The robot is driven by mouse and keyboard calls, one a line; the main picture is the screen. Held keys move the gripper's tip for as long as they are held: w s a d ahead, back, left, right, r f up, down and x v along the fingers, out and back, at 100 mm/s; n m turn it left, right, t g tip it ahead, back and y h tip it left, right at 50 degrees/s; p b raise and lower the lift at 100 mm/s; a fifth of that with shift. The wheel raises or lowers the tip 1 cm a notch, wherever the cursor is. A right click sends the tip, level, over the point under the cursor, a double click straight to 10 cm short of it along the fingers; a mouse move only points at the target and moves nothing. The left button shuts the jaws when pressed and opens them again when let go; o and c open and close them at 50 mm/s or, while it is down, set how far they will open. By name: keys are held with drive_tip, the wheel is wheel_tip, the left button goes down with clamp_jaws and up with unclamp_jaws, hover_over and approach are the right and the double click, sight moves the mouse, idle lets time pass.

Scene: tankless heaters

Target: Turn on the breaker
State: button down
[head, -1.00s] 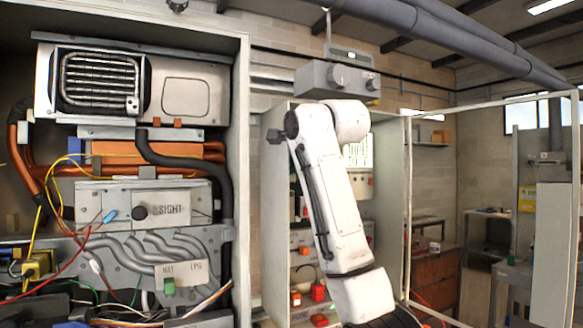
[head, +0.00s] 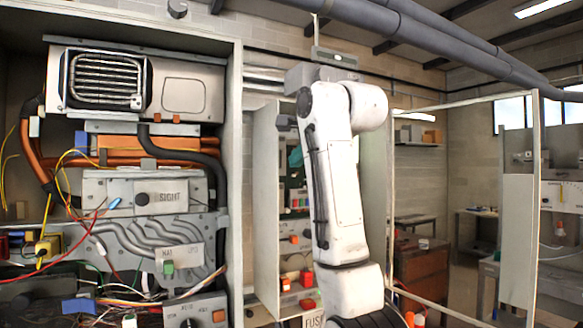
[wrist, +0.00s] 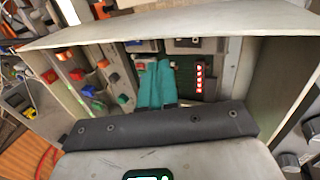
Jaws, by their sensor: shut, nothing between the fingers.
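My gripper (wrist: 156,68) shows in the wrist view as two teal fingers held together, shut and empty. They point into the open cabinet (wrist: 97,47), in front of its back panel. Just right of the fingertips is a dark strip with a row of small red-and-white switches (wrist: 199,78); it looks like a breaker, but I cannot tell for sure. Whether the fingers touch the panel is unclear. In the head view the gripper (head: 295,157) is a small teal patch left of my white arm, which hides much of the cabinet (head: 265,190).
Red and orange blocks and knobs (wrist: 75,74) line the cabinet's left side. The open heater cabinet (head: 237,150) with loose wires stands left in the head view. A framed door panel (head: 532,220) stands right. Pipes (head: 440,40) run overhead.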

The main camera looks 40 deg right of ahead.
drive_tip(key=shift+s+f+b+v, duration=0.1)
drive_tip(key=shift+f+b+v, duration=0.15)
drive_tip(key=shift+v, duration=0.55)
drive_tip(key=shift+s+f+b+v, duration=0.1)
drive_tip(key=shift+b+v, duration=0.15)
drive_tip(key=shift+v, duration=0.5)
drive_tip(key=shift+s+f+b+v, duration=0.1)
drive_tip(key=shift+f+b+v, duration=0.15)
drive_tip(key=shift+v, duration=0.55)
drive_tip(key=shift+w, duration=0.1)
